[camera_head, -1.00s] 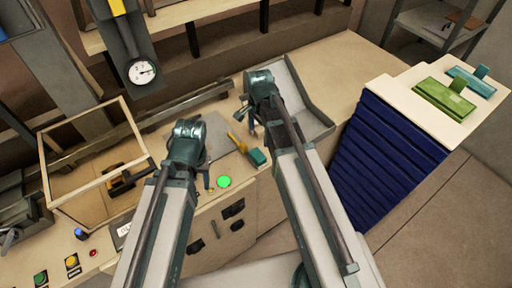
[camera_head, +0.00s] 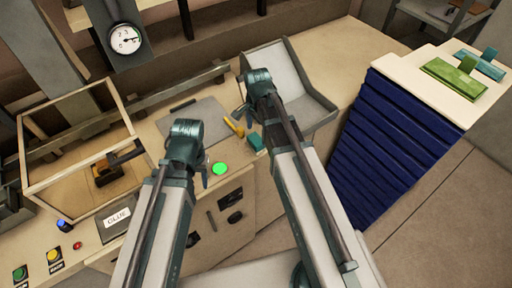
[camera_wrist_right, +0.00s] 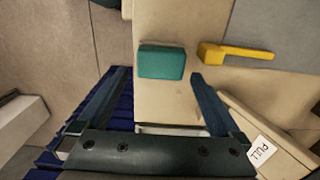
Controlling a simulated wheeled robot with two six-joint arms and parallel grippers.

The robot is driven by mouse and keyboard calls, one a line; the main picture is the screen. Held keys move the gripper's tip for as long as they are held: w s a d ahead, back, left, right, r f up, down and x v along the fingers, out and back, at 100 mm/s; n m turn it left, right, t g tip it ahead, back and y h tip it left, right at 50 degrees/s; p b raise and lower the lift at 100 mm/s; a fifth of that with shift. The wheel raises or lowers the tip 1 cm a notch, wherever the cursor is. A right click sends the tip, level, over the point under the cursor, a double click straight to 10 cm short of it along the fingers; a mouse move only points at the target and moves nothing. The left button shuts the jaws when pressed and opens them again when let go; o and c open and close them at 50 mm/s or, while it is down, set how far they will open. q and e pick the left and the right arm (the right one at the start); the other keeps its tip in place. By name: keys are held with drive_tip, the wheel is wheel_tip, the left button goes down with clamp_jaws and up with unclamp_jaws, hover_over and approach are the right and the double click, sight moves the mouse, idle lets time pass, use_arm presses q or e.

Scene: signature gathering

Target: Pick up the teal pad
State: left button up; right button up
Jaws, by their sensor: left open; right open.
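A small teal block-shaped pad (camera_head: 256,142) lies on the bench beside a yellow tool (camera_head: 234,127). The right wrist view shows this pad (camera_wrist_right: 162,62) near the bench edge. It lies just beyond my right gripper (camera_wrist_right: 160,77), in line with the gap between its open fingers. In the head view my right gripper (camera_head: 244,115) is above the bench, close to the pad. My left gripper (camera_head: 206,172) is open above the bench front, left of the pad. A flat teal piece with an upright tab (camera_head: 480,65) also lies on the cabinet at right.
A similar green piece (camera_head: 453,78) lies beside it on the cabinet (camera_head: 400,72) with blue slatted sides. A grey tray (camera_head: 276,75) stands behind my right gripper.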

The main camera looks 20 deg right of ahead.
sight(256, 139)
use_arm(q)
drive_tip(key=shift+f, duration=0.1)
wheel_tip(256, 139, down, 5)
drive_tip(key=b, duration=0.5)
use_arm(e)
wheel_tip(256, 139, down, 5)
drive_tip(key=shift+a+f, duration=0.1)
drive_tip(key=shift+a, duration=0.05)
